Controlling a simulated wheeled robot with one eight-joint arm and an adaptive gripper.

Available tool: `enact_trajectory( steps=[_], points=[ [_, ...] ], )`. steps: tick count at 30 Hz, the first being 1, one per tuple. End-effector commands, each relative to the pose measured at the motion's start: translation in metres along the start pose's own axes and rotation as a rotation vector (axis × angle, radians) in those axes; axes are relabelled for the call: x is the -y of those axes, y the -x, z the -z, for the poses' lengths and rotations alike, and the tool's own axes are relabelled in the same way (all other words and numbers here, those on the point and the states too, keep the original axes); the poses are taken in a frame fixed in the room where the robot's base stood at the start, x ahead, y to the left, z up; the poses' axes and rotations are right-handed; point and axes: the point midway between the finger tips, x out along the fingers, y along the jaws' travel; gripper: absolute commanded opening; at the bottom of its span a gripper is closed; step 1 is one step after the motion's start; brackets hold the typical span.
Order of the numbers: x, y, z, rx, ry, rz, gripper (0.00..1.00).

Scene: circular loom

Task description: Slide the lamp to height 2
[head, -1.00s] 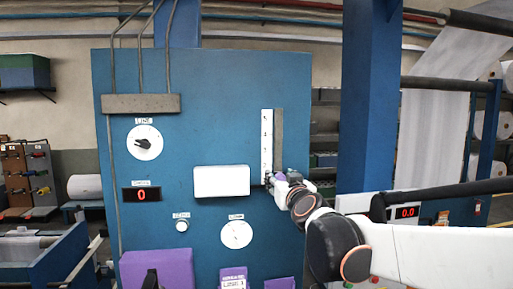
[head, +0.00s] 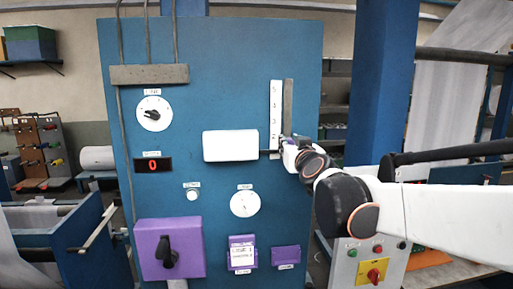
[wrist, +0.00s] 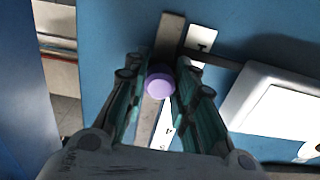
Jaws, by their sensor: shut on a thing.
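The lamp is a wide white box (head: 230,146) on the blue panel, also at the right of the wrist view (wrist: 278,105). A dark bar runs from it to the slider. The white height scale (head: 276,105) stands upright beside a grey rail (head: 289,105); the bar crosses near its lower end. My gripper (head: 287,146) is at the slider, right of the lamp. In the wrist view its fingers are shut on the purple knob (wrist: 159,83), which sits over the rail.
The panel also carries a dial (head: 155,113), a red display reading 0 (head: 153,165), a round gauge (head: 244,204) and a purple switch box (head: 168,249). A blue column (head: 380,85) stands to the right. The panel above the lamp is clear.

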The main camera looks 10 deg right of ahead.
Motion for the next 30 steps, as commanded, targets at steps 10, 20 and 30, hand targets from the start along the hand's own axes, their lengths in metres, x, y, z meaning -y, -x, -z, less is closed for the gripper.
enact_trajectory(
  steps=[10, 20, 30],
  points=[
    [0.0, 0.0, 0.015, -0.001, 0.0, -0.001, 0.0],
    [0.0, 0.0, 0.015, -0.001, 0.0, 0.0, 0.44],
    [0.0, 0.015, 0.015, 0.0, 0.0, 0.0, 0.44]
  ],
)
